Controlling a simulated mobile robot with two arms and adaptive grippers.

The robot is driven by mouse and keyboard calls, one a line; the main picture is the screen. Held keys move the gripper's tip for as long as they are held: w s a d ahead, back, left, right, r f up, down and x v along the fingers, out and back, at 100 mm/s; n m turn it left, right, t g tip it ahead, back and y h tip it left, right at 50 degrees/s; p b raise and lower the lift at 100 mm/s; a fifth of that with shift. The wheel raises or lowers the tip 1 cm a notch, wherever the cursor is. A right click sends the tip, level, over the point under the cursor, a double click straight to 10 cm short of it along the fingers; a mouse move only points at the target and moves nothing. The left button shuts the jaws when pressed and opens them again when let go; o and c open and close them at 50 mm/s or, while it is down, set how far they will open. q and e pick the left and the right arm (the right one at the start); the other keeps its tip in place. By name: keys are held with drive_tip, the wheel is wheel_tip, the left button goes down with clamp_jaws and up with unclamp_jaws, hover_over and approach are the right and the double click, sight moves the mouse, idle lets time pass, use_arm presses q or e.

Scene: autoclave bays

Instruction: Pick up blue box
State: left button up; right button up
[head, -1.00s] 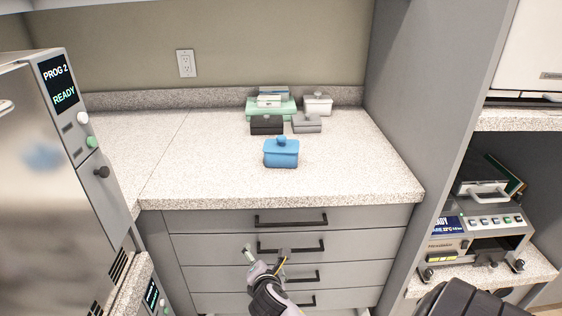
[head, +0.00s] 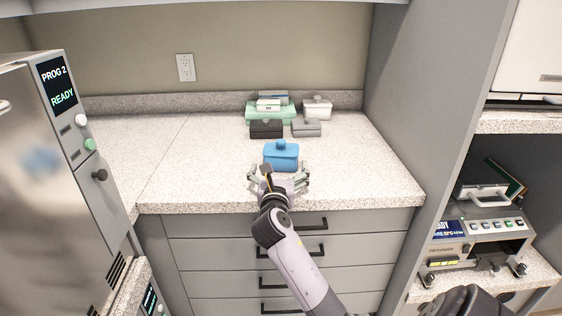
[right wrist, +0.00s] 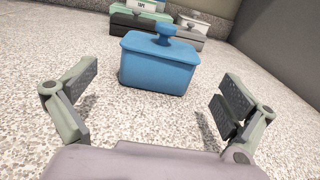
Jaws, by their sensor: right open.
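The blue box (head: 281,154) is a small lidded box with a round knob on top. It stands upright on the speckled counter (head: 215,165). It also shows in the right wrist view (right wrist: 158,66), ahead of the fingers and centred between them. My right gripper (head: 279,175) is open just in front of the box, at the near part of the counter. In the right wrist view its two fingers (right wrist: 157,105) are spread wider than the box, with bare counter between them and no contact visible. My left gripper is not in view.
Behind the blue box stand a black box (head: 266,129), a grey box (head: 306,128), a white box (head: 317,107) and a green case (head: 263,113). An autoclave (head: 50,160) stands at the left and a grey panel (head: 415,95) at the right. The counter's left side is clear.

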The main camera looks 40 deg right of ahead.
sight(281, 150)
drive_tip(key=x, duration=0.8)
drive_tip(key=shift+w+d+r, duration=0.15)
drive_tip(key=shift+d, duration=0.05)
drive_tip(key=shift+c, duration=0.4)
drive_tip(key=c, duration=1.4)
drive_tip(key=shift+r, duration=0.1)
